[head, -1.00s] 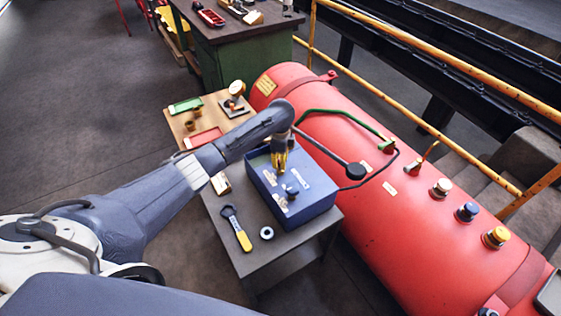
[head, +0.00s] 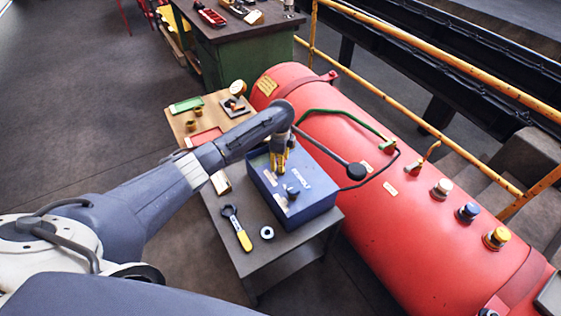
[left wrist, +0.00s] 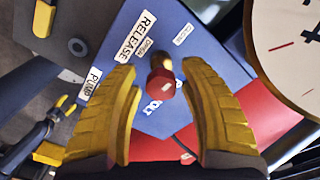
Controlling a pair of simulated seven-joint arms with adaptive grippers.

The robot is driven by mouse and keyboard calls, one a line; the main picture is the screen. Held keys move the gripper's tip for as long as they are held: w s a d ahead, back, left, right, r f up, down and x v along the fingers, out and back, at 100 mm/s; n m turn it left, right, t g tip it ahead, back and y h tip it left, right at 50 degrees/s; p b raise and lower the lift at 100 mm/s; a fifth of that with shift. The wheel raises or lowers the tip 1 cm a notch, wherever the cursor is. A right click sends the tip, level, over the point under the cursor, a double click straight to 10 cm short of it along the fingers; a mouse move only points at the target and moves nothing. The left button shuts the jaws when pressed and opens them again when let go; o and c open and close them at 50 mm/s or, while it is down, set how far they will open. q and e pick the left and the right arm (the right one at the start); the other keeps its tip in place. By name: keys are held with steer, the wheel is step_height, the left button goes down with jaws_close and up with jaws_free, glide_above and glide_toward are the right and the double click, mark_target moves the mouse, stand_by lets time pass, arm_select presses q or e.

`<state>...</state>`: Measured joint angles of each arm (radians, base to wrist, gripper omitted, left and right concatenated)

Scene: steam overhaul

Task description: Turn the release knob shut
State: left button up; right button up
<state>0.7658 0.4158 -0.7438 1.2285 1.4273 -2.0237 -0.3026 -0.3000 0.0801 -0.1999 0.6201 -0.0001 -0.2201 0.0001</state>
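My left gripper (head: 280,167) is above the box in the head view. In the left wrist view its yellow fingers (left wrist: 165,115) are apart, one on each side of the knob in the picture, with gaps visible. I cannot tell whether the fingertips reach down to its height. In the head view the gripper hides the knob. My right gripper is not in view.
A yellow-handled tool (head: 237,228) and a metal ring (head: 266,232) lie on the grey table by the box. A large red tank (head: 400,215) stands to the right. A gauge dial (left wrist: 295,45) is close at the right in the left wrist view.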

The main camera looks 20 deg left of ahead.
arm_select(q)
steer(key=shift+o, duration=0.6)
steer(key=shift+d, duration=0.1)
steer(key=shift+r, duration=0.1)
steer(key=shift+r, duration=0.25)
step_height(320, 180, up, 11)
steer(key=shift+r, duration=0.2)
steer(key=shift+f, duration=0.1)
